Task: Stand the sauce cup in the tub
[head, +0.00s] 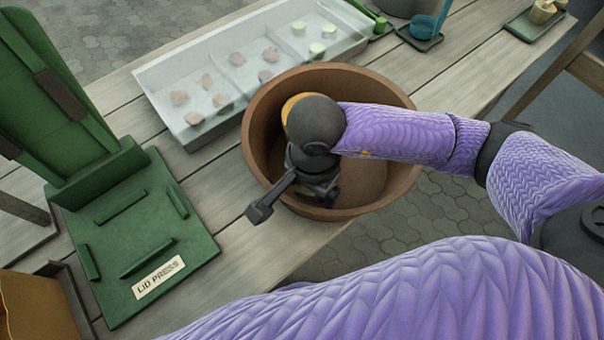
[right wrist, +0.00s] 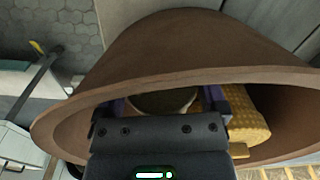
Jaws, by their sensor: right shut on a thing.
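The brown tub (head: 396,100) stands at the table's near edge in the head view, and its thick rim (right wrist: 180,75) spans the right wrist view. My right gripper (head: 325,192) reaches down inside the tub and hides part of the interior. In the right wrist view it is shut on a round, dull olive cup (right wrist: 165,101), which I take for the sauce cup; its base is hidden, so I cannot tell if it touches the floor. A yellow textured thing (right wrist: 246,120) lies in the tub beside the gripper; its edge shows in the head view (head: 289,106). My left gripper is out of view.
A pale compartment tray (head: 160,80) with brownish pieces and pale green cylinders lies behind the tub. A green lid press (head: 140,235) stands to the left. A blue cup (head: 424,28) and a small tray (head: 530,25) are farther back. Bare planks lie between press and tub.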

